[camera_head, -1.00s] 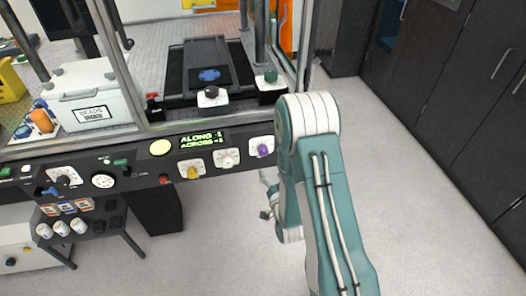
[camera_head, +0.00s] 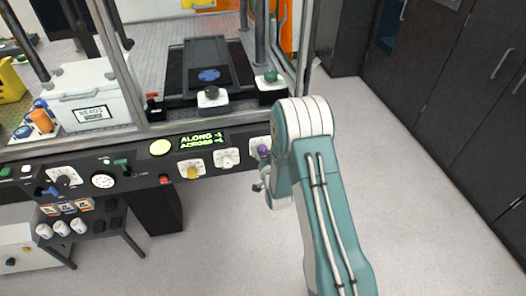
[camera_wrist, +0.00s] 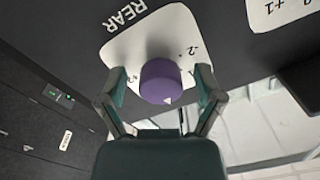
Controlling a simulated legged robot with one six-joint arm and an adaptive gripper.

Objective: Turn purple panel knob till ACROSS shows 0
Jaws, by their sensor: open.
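The purple knob (camera_wrist: 161,82) sits on a white plate (camera_wrist: 124,48) marked REAR on the dark panel; it also shows in the head view (camera_head: 263,150), just left of my arm. In the wrist view my gripper (camera_wrist: 160,80) is open, with one finger on each side of the knob. I cannot tell whether the fingers touch it. A pale pointer mark shows on the knob's lower edge. The green display (camera_head: 205,140) reads ALONG and ACROSS; ACROSS looks like -1 or +1, too small to be sure of the sign.
A yellow knob (camera_head: 193,172) and a white knob (camera_head: 226,158) sit left of the purple one on the panel. A red button (camera_head: 164,179) is lower left. A metal frame post (camera_head: 303,40) rises behind my arm. The floor at right is clear.

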